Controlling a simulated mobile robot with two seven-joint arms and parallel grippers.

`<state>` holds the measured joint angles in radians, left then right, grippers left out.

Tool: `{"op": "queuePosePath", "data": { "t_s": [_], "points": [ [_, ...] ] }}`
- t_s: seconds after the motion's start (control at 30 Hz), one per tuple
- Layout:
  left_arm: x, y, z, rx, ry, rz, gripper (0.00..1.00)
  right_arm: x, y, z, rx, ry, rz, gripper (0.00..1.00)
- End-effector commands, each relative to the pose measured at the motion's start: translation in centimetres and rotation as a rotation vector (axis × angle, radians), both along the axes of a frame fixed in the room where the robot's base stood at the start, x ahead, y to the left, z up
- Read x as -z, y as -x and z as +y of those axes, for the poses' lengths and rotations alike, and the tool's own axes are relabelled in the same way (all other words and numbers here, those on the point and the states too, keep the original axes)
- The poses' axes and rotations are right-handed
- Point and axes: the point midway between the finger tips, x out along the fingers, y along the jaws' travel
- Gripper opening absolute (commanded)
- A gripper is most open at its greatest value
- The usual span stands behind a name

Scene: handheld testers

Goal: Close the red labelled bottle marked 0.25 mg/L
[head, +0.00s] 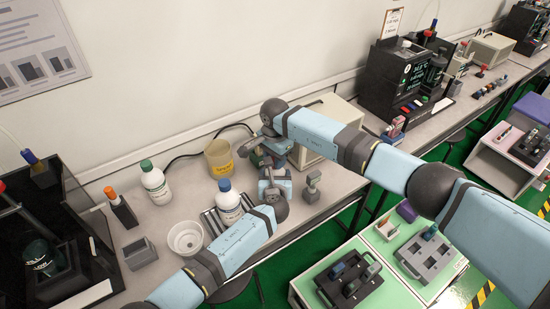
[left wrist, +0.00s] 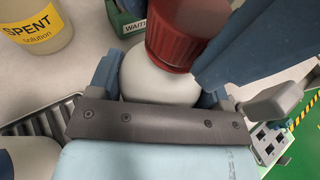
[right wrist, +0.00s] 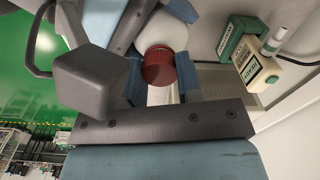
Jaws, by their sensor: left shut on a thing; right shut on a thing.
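The white bottle (left wrist: 150,85) stands between the fingers of my left gripper (left wrist: 157,92), which is shut on its body. The ribbed red cap (left wrist: 180,40) is at the bottle's top. My right gripper (right wrist: 160,82) is shut on the red cap, which also shows in the right wrist view (right wrist: 160,66), with the white bottle (right wrist: 172,32) behind it. I cannot tell whether the cap is fully seated. The label is not readable. In the head view my arms hide the bottle; my left gripper (head: 274,180) is below my right gripper (head: 262,148).
A yellow-labelled SPENT solution beaker (head: 219,158), a green-capped bottle (head: 155,183) and a blue-capped bottle (head: 228,200) stand to the left. A white bowl (head: 186,238) is in front. A grey upright object (head: 312,186) stands close right. A green-edged box (left wrist: 126,20) is behind.

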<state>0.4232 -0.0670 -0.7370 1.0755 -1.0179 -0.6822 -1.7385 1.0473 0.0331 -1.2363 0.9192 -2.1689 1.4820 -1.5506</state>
Motion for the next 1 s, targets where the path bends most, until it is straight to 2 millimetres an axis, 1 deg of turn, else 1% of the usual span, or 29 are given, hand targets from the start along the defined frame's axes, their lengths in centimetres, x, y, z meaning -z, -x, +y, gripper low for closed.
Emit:
{"op": "queuePosePath", "data": {
  "t_s": [0.17,0.2,0.27,0.3,0.53,0.63,0.77,0.9,1.0],
  "points": [
    [0.0,0.0,0.1,-0.001,0.001,0.000,0.06,0.0,0.0,-0.1,-0.001,0.001,0.000,0.05],
    [0.0,0.0,0.1,-0.001,0.000,0.000,0.06,0.0,0.0,-0.1,-0.001,0.001,0.000,0.42],
    [0.0,0.0,0.1,-0.001,0.000,0.000,0.06,0.0,0.0,-0.1,-0.001,0.001,0.000,0.56],
    [0.0,0.0,0.1,-0.001,0.000,0.000,0.06,0.0,0.0,-0.1,-0.002,0.001,0.000,0.59],
    [0.0,0.0,0.0,-0.001,0.000,0.000,0.06,0.0,0.0,0.0,-0.003,0.000,0.000,0.59],
    [0.0,0.0,0.0,-0.001,0.000,0.000,0.06,-0.5,0.0,0.0,-0.004,0.001,-0.001,0.59],
    [0.0,0.0,0.0,-0.001,0.000,0.000,0.06,-1.9,-0.1,0.0,-0.004,0.000,-0.003,0.59],
    [0.0,0.0,0.0,-0.001,0.000,0.000,0.06,-3.8,-0.1,-0.1,-0.004,0.001,-0.002,0.59],
    [0.0,0.0,0.0,-0.001,0.000,0.000,0.06,-4.5,0.0,0.0,-0.004,0.000,-0.001,0.59]
  ]
}}
